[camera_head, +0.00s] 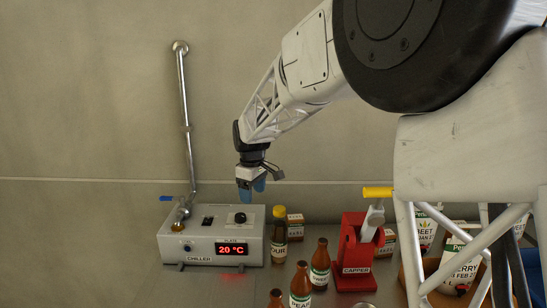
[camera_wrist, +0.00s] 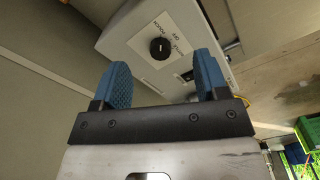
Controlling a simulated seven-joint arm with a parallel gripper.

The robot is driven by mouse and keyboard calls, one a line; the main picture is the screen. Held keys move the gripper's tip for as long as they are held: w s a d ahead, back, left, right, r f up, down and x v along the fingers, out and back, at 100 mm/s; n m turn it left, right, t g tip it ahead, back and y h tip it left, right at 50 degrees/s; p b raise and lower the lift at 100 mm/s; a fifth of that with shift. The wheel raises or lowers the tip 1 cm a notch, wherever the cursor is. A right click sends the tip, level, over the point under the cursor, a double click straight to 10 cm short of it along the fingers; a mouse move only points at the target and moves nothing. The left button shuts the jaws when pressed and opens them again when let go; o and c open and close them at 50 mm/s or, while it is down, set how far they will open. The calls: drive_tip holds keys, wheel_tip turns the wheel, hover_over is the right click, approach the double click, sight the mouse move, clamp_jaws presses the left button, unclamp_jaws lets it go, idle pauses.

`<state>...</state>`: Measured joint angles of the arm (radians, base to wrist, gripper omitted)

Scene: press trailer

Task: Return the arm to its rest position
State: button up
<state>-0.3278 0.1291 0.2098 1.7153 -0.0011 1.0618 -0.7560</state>
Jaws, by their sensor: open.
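My gripper (camera_head: 251,188) hangs in the air above the right part of the grey chiller box in the head view. In the wrist view its two blue fingers (camera_wrist: 162,85) stand apart with nothing between them. The chiller (camera_head: 205,236) has a red display (camera_head: 231,249) reading 20 °C. Its black knob (camera_head: 240,218) is just below the gripper in the head view. The knob also shows in the wrist view (camera_wrist: 160,48), beyond the fingers and apart from them. My arm reaches in from the upper right of the head view.
A yellow-capped bottle (camera_head: 279,236) stands right of the chiller. Brown bottles (camera_head: 320,266) stand in front. A red capper (camera_head: 353,256) with a yellow handle (camera_head: 377,192) is further right, near labelled pouches (camera_head: 461,262). A metal pipe (camera_head: 186,120) runs up the wall. The air above the chiller is open.

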drive_tip(key=s+d+r+m+t, duration=0.1)
drive_tip(key=s+d+r+m, duration=0.2)
drive_tip(key=s+d, duration=0.7)
drive_tip(key=s+d+r+m, duration=0.3)
drive_tip(key=s+d, duration=0.4)
drive_tip(key=s, duration=0.5)
drive_tip(key=s+d+f+m, duration=0.2)
drive_tip(key=s+d, duration=0.1)
drive_tip(key=s, duration=0.4)
drive_tip(key=s+d+f+m+t, duration=0.1)
drive_tip(key=s+d+f+m, duration=0.1)
drive_tip(key=s, duration=0.6)
drive_tip(key=s+d+f+m, duration=0.1)
drive_tip(key=s+d+m, duration=0.1)
drive_tip(key=s, duration=0.5)
drive_tip(key=shift+s+d+f+m, duration=0.3)
drive_tip(key=shift+d+f, duration=0.1)
drive_tip(key=shift+d, duration=0.4)
drive_tip(key=shift+w, duration=0.1)
